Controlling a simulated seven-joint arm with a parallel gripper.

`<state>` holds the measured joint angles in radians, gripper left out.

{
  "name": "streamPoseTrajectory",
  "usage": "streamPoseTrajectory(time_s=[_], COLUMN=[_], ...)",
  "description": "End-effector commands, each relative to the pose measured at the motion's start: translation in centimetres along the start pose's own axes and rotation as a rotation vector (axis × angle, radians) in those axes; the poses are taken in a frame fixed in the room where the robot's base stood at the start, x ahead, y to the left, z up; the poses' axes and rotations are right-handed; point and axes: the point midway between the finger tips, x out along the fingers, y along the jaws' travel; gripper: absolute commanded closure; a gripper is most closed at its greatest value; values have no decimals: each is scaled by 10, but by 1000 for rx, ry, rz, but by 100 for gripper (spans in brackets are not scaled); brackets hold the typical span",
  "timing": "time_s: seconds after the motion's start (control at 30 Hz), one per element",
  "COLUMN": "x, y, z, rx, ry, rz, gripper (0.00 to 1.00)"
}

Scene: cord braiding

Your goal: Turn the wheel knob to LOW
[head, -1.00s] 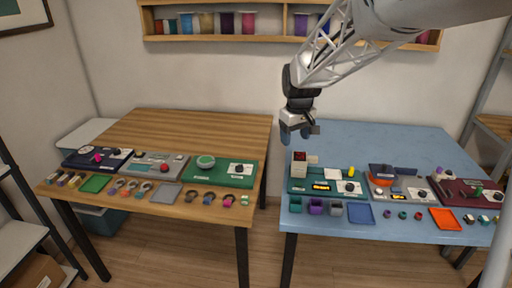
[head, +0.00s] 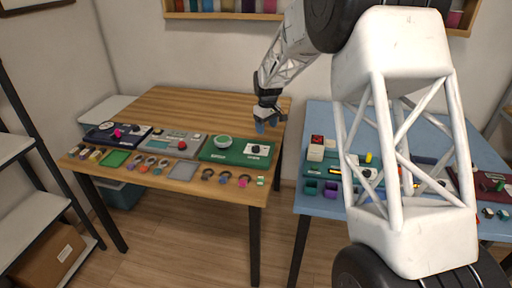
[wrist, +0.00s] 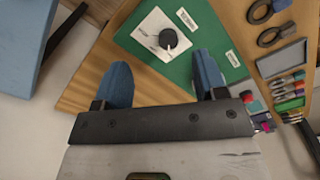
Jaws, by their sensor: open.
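A black knob (wrist: 168,38) with a pale pointer mark sits on a white dial plate (wrist: 150,26) on the green board (wrist: 192,62). In the head view the same knob (head: 255,149) is at the right end of the green board (head: 206,152), on the wooden table. The dial lettering is too small to read. My gripper (head: 266,127) is open and empty, above the right back part of the wooden table, behind the knob. In the wrist view its blue fingertips (wrist: 163,75) are apart, with the knob ahead between them and not touched.
A round green-topped piece (head: 223,141) stands left of the knob. The blue table (head: 318,112) stands to the right across a gap, partly hidden by my arm. The back of the wooden table (head: 190,105) is clear.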

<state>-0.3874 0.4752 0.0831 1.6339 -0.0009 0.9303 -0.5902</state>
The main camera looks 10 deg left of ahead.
Motion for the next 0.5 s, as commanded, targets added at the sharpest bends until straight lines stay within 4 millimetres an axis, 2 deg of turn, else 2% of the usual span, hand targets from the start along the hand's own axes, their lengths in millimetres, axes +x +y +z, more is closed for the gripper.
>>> streamPoseTrajectory(time_s=[0.03, 0.2, 0.33, 0.5], x=[11, 37, 49, 52], y=[-1, -3, -4, -5], z=[-11, -39, -51, -56], rx=[-17, -62, -84, -92], ry=[-4, -11, -14, -15], rz=[-3, -9, -11, -12], gripper=[35, 35, 35, 35])
